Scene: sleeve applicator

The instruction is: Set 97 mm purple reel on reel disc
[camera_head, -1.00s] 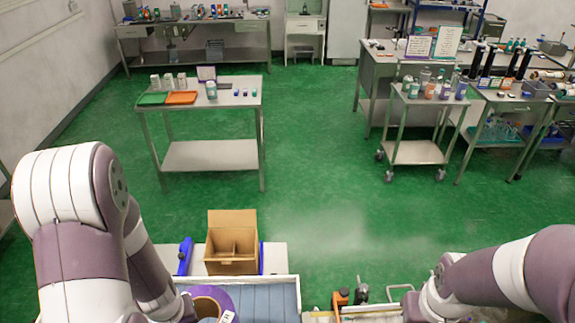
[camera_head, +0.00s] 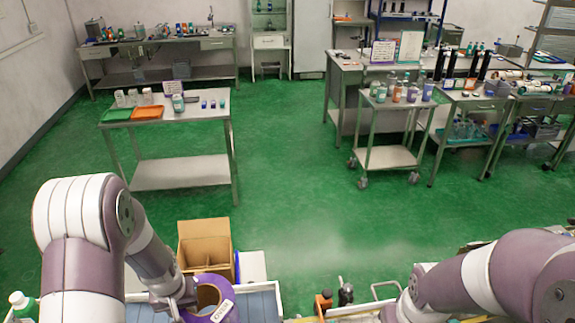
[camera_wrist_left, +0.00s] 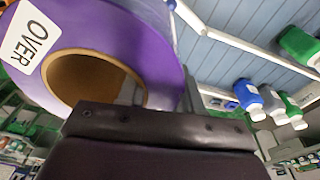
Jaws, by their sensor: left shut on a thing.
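The purple reel (camera_head: 228,293) has a brown core and a white label reading "OVER". It is tilted, at the bottom of the head view, just right of my left gripper (camera_head: 188,301). In the left wrist view the reel (camera_wrist_left: 158,42) fills the upper left, and the dark jaws of the left gripper (camera_wrist_left: 160,125) are shut on its rim beside the core. My right arm comes in from the right, and its gripper is out of the frame. I cannot make out the reel disc in these views.
An open cardboard box (camera_head: 205,243) stands just beyond the reel, near a blue-grey slatted surface (camera_head: 258,304). An orange item (camera_head: 323,302) is near my right arm. A steel table (camera_head: 180,172) and a bottle cart (camera_head: 386,158) stand farther off, with clear green floor between.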

